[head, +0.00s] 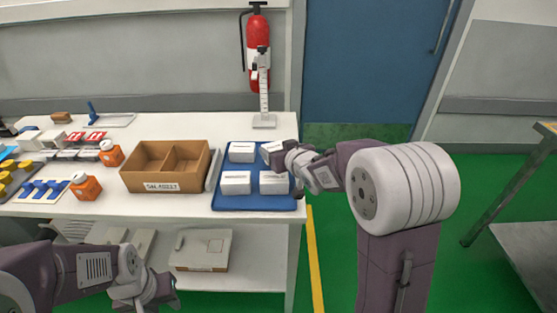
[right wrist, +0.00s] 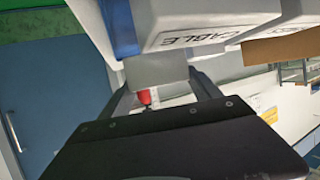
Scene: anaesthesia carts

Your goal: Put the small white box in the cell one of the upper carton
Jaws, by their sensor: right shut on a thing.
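A small white box (head: 268,148) is at the back right of a blue tray (head: 226,204), with my right gripper (head: 279,157) against it. In the right wrist view a plain pale block (right wrist: 157,70) sits between the fingers of my right gripper, which is shut on it. Whether it is lifted clear of the tray is hard to tell. The upper carton (head: 165,187) is brown, open-topped, split into two empty cells by a divider, and stands left of the tray. My left gripper (head: 158,297) is low at the left, below the tabletop edge; its jaws are unclear.
More white boxes (head: 236,182) stand in the tray; one in the right wrist view reads CABLE (right wrist: 200,32). A stand with a vertical scale (head: 264,108) is behind the tray. A pale box (head: 201,250) lies on the lower shelf.

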